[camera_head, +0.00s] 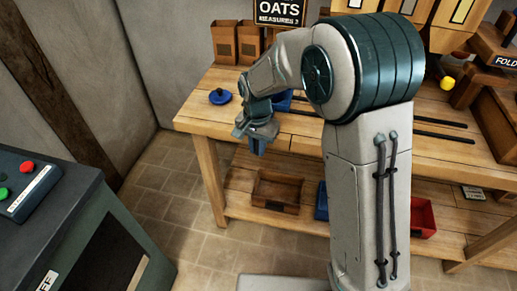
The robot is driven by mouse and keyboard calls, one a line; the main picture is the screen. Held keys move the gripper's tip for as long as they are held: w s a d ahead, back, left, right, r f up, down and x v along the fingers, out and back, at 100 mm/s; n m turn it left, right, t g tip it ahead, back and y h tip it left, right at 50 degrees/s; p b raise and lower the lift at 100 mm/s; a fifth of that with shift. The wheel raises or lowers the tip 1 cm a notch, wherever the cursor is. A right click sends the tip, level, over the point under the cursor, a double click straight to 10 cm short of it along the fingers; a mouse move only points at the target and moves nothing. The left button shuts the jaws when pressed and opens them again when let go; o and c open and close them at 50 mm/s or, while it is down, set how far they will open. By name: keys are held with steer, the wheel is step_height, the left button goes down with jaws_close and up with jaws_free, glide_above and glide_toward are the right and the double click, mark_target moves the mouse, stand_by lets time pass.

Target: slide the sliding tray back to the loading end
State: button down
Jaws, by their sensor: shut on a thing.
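My gripper (257,136) points down at the left part of the wooden bench, in front of its front edge in the picture. It is shut on a small blue piece (257,149); I cannot tell whether this belongs to the sliding tray. Another blue part (283,100) shows just behind my wrist, on the bench top. Dark rails (440,122) run along the bench top to the right. My arm hides the middle of the rails, and I cannot make out the sliding tray clearly.
The wooden bench (205,126) has a blue round knob-like thing (220,97) at its left end. Brown boxes (224,43) and an OATS sign (281,12) stand behind. A wooden crate (277,173) and a red bin (423,217) sit below. A dark control cabinet (75,215) stands left.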

steer(key=shift+a+r, duration=0.1)
steer(key=shift+a, duration=0.05)
steer(key=c, duration=1.4)
jaws_free()
steer(key=shift+w+a, duration=0.1)
steer(key=shift+c, duration=0.2)
step_height(320, 180, up, 14)
steer(key=shift+p, duration=0.3)
